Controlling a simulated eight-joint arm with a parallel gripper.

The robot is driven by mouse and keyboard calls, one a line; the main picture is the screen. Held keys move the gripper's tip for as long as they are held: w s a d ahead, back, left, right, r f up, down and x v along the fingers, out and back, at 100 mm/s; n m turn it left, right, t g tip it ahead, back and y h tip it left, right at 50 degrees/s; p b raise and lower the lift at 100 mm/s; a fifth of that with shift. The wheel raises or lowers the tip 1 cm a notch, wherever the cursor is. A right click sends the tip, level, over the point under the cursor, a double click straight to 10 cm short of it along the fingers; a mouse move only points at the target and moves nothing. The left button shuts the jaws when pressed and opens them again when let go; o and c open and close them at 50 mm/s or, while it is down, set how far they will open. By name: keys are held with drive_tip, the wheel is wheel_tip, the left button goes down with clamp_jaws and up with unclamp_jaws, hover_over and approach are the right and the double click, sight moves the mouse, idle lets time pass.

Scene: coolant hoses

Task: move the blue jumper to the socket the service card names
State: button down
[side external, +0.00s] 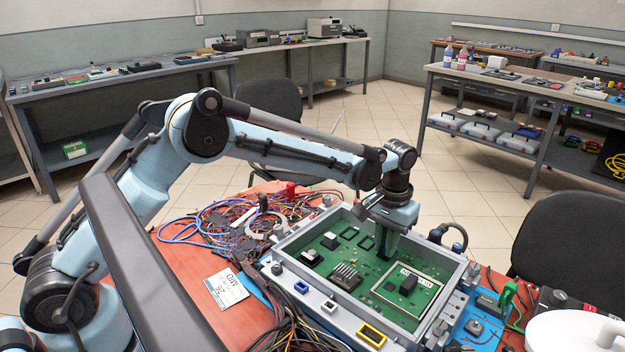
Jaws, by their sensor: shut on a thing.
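My gripper (385,248) points down into the open grey box (291,246), over the back part of the green circuit board (336,258). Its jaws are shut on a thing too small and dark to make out. A blue rectangular piece (301,287) sits on the box's front rim, beside a white one (329,307) and a yellow one (372,335). I cannot tell whether the blue piece is the jumper or a socket.
The board carries a finned heat sink (346,276), a black block (408,284) inside a pale frame, and other chips. Tangled wires (225,222) cover the red table left of the box. Cables (290,325) bunch in front. A white round object (575,331) stands front right.

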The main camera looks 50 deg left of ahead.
drive_tip(key=shift+f, duration=0.15)
drive_tip(key=c, duration=1.1)
unclamp_jaws()
wheel_tip(320, 180, up, 12)
drive_tip(key=s+a+r+t, duration=0.2)
drive_tip(key=s+a+r, duration=0.2)
drive_tip(key=s+r, duration=0.15)
drive_tip(key=s+a+f+t, duration=0.2)
drive_tip(key=s+a+f, duration=0.1)
drive_tip(key=s, duration=0.5)
drive_tip(key=s+a+f+m+t, duration=0.1)
drive_tip(key=s+a+f+t, duration=0.2)
drive_tip(key=s, duration=0.5)
drive_tip(key=shift+s+a, duration=0.15)
drive_tip(key=shift+a, duration=0.05)
